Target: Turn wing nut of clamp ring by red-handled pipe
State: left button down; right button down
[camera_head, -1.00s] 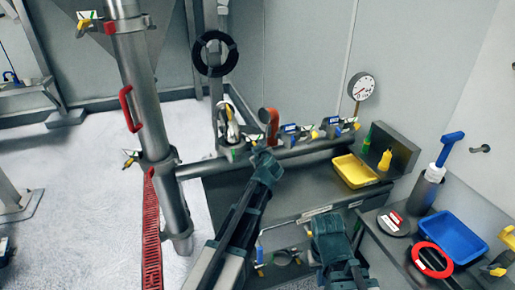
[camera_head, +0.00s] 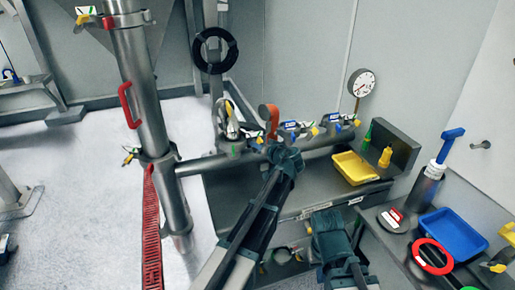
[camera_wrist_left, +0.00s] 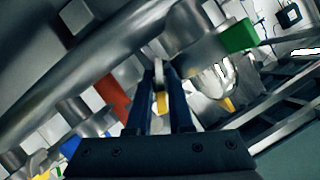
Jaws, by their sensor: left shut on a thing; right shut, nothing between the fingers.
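The red-orange handle (camera_head: 271,119) stands on the horizontal steel pipe (camera_head: 200,168); a red part (camera_wrist_left: 115,95) also shows in the left wrist view. My left gripper (camera_head: 283,150) is beside this pipe, just right of and below the handle. In the left wrist view its two dark fingers (camera_wrist_left: 162,98) are shut on a yellow wing nut (camera_wrist_left: 162,104) of a clamp ring; the fingers partly hide it. The head view hides this grip behind the gripper. My right gripper (camera_head: 326,222) is shut and empty, low in front of the bench.
A vertical pipe (camera_head: 150,110) with a red handle (camera_head: 126,105) and clamps stands left. Several blue-tagged clamped fittings (camera_head: 304,128) line the horizontal pipe to the right. A yellow tray (camera_head: 354,168), blue tray (camera_head: 452,234) and red ring (camera_head: 433,257) lie on the benches.

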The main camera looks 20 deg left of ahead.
pick_arm(q)
jog(key=shift+f+m+y+b, duration=0.1)
jog(key=shift+m+y+b, duration=0.3)
jog(key=shift+m, duration=0.4)
jog(key=c, duration=0.9)
grip_release()
jog(key=shift+c, duration=0.2)
jog(key=shift+s, duration=0.1)
